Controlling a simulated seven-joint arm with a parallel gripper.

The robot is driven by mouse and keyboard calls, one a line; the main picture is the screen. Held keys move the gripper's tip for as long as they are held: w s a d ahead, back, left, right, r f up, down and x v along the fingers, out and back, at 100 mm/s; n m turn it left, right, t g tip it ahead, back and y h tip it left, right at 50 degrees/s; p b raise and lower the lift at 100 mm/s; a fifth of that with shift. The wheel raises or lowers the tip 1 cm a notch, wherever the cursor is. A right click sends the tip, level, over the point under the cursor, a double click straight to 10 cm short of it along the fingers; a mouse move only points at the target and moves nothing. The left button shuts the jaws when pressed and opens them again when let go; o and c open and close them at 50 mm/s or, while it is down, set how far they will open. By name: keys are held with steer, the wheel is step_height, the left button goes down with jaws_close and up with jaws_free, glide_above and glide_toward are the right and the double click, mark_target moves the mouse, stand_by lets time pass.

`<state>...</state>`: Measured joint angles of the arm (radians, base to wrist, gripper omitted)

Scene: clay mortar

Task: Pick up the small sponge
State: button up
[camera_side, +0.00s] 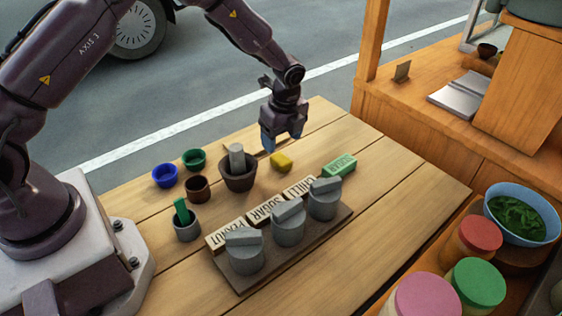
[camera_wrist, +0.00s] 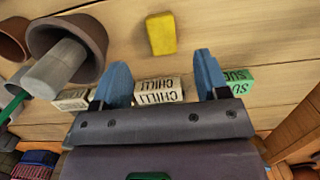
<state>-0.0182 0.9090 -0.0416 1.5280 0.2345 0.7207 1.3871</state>
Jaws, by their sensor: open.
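The small sponge is a yellow block (camera_side: 281,162) lying on the wooden table, just right of the clay mortar (camera_side: 238,176) in the side view. In the wrist view the yellow sponge (camera_wrist: 161,33) lies beyond the fingertips, roughly midway between them. My gripper (camera_side: 283,143) is above the table near the sponge, apart from it. In the wrist view my gripper (camera_wrist: 160,68) shows two blue fingers spread wide, with nothing held between them. The mortar (camera_wrist: 90,40) with its grey pestle (camera_wrist: 57,67) stands left of the fingers there.
A green sugar block (camera_side: 339,166) lies right of the sponge. Blue (camera_side: 166,176), green (camera_side: 194,159) and brown (camera_side: 198,188) bowls stand left. The table behind the sponge is clear.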

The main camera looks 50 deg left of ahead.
mark_target(281, 158)
step_height(281, 158, down, 7)
steer(key=shift+w+a+r, duration=0.1)
steer(key=shift+a+r, duration=0.05)
steer(key=shift+r, duration=0.05)
stand_by(0.3)
steer(key=c, duration=1.1)
steer(key=shift+o, duration=0.2)
steer(key=shift+r, duration=0.1)
step_height(281, 158, up, 10)
